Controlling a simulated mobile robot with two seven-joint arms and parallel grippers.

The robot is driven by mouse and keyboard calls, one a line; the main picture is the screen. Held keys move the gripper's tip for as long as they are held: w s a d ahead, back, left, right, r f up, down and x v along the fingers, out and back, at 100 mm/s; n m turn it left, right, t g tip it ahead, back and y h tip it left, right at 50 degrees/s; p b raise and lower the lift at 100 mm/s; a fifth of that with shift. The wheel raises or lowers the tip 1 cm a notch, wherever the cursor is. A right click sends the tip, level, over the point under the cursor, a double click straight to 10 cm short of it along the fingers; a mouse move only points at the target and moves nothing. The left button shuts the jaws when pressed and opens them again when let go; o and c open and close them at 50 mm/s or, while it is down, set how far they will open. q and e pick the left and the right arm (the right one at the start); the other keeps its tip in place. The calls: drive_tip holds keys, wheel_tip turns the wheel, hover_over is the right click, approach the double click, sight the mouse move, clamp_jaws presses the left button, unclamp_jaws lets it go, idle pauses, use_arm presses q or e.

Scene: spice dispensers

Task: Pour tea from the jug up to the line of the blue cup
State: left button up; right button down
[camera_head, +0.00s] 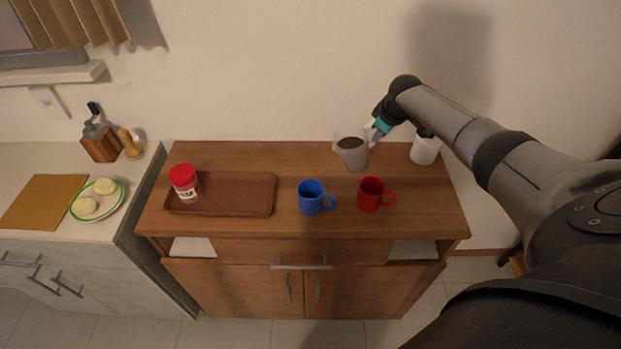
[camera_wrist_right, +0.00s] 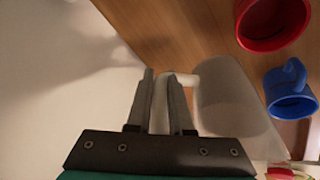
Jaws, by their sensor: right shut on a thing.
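The jug (camera_head: 352,153) is a pale, see-through vessel with dark tea in it, near the back of the wooden cabinet top. My right gripper (camera_head: 376,130) is shut on its handle; the right wrist view shows the handle between the fingers (camera_wrist_right: 163,105) and the jug body (camera_wrist_right: 228,98) beside them. The jug looks close to upright; I cannot tell how high it is off the top. The blue cup (camera_head: 311,196) stands in front and left of the jug, and also shows in the right wrist view (camera_wrist_right: 288,84). Its line is not visible. My left gripper is out of view.
A red cup (camera_head: 376,194) stands right of the blue cup. A brown tray (camera_head: 236,193) with a red-lidded jar (camera_head: 184,182) is at the left. A white container (camera_head: 424,151) stands at the back right. The cabinet top (camera_head: 265,155) is clear behind the blue cup.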

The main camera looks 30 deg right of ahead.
sight(368, 128)
drive_tip(key=shift+a+r+h+p, duration=0.45)
drive_tip(key=shift+r+h+p, duration=0.1)
drive_tip(key=shift+p, duration=0.3)
drive_tip(key=shift+a+r, duration=0.1)
drive_tip(key=shift+a, duration=0.05)
drive_tip(key=shift+a+h+p, duration=0.1)
drive_tip(key=shift+h+p, duration=0.2)
drive_tip(key=shift+h, duration=0.05)
drive_tip(key=shift+a+r, duration=0.2)
drive_tip(key=shift+a+r+n+t+h+p, duration=0.3)
drive_tip(key=shift+r+h+p, duration=0.15)
drive_tip(key=shift+p, duration=0.2)
drive_tip(key=shift+a+r+h+p, duration=0.3)
drive_tip(key=shift+a+r+h, duration=0.15)
drive_tip(key=shift+a+r+n+h+b, duration=0.35)
drive_tip(key=shift+a+h+b, duration=0.25)
drive_tip(key=shift+h, duration=0.3)
idle(0.5)
